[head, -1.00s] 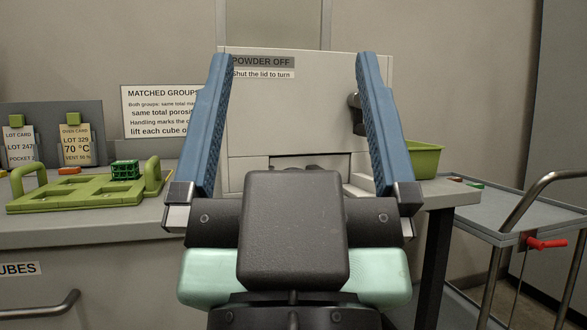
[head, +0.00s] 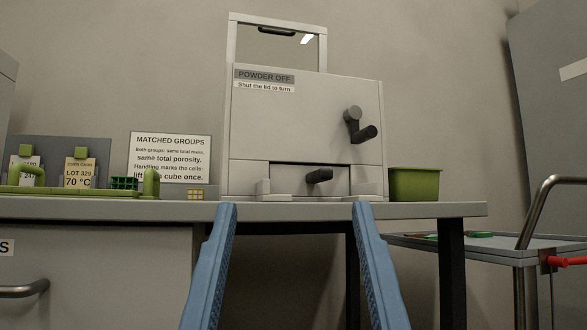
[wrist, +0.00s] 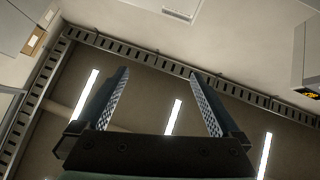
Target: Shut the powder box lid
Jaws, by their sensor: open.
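The powder box (head: 300,115) is a pale grey cabinet on the bench, with a sign reading "POWDER OFF / Shut the lid to turn". Its lid (head: 233,42), a pale frame around a clear pane, stands raised above the box top, with a dark handle (head: 277,30) at its upper edge. A black crank (head: 354,125) is on the front, and a dark knob (head: 319,176) is lower down. My gripper (head: 296,208) is open and empty, its blue fingers pointing up below and in front of the box. In the wrist view, the open fingers (wrist: 158,75) face the ceiling; the box is not seen.
A green bin (head: 414,184) stands right of the box. A green tray (head: 70,190), lot cards and a "MATCHED GROUPS" sign (head: 171,158) stand left. The bench edge (head: 270,211) is behind my fingertips. A cart (head: 480,247) is at the right. Space above the box is clear.

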